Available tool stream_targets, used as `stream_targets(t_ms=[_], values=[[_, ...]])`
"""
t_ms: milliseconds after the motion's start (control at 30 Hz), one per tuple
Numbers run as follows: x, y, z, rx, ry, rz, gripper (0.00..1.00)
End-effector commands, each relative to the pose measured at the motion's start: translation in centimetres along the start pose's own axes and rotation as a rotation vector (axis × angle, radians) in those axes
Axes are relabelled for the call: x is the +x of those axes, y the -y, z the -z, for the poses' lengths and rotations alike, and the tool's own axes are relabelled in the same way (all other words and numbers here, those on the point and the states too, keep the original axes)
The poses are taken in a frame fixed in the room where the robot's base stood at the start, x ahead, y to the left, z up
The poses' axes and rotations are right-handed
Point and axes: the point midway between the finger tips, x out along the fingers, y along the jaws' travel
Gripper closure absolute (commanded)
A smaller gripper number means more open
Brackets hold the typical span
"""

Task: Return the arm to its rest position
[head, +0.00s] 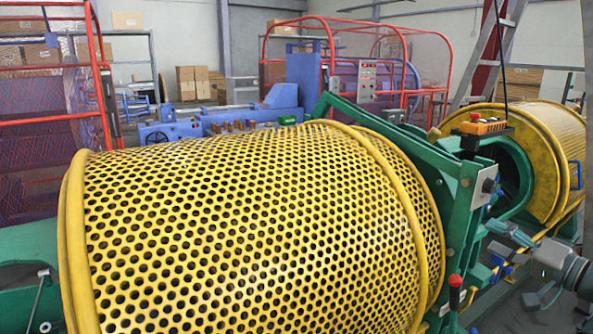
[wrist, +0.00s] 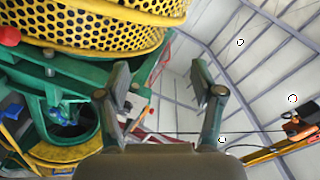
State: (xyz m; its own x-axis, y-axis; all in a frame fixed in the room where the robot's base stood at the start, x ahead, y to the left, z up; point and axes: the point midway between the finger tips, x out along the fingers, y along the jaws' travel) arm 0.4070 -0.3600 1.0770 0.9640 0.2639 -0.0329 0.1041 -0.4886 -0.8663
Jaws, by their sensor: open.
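My gripper (head: 520,266) shows at the lower right of the head view, at the right of the green frame. In the wrist view my gripper (wrist: 160,78) has its two grey fingers spread wide, with nothing between them. My grey arm enters the head view from the right edge. The large yellow perforated drum (head: 250,220) fills the middle of the head view. It also shows at the top left of the wrist view (wrist: 85,25).
The green frame (head: 465,180) stands between the large drum and a second yellow drum (head: 540,150). An orange control box (head: 483,127) hangs on a cable above it. A red-knobbed lever (head: 455,282) stands near my gripper. Red guard rails (head: 330,40) and blue machinery are behind.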

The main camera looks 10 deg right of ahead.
Motion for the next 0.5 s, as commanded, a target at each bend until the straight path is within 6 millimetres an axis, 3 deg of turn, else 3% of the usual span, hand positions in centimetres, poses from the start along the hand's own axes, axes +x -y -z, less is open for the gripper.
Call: stream_targets(t_ms=[267, 500], values=[[-0.3, -6.3, 0.2, 0.028, -0.03, -0.224, 0.33], [1.2, -13.6, -1.9, 0.092, 0.014, -0.394, 0.33]])
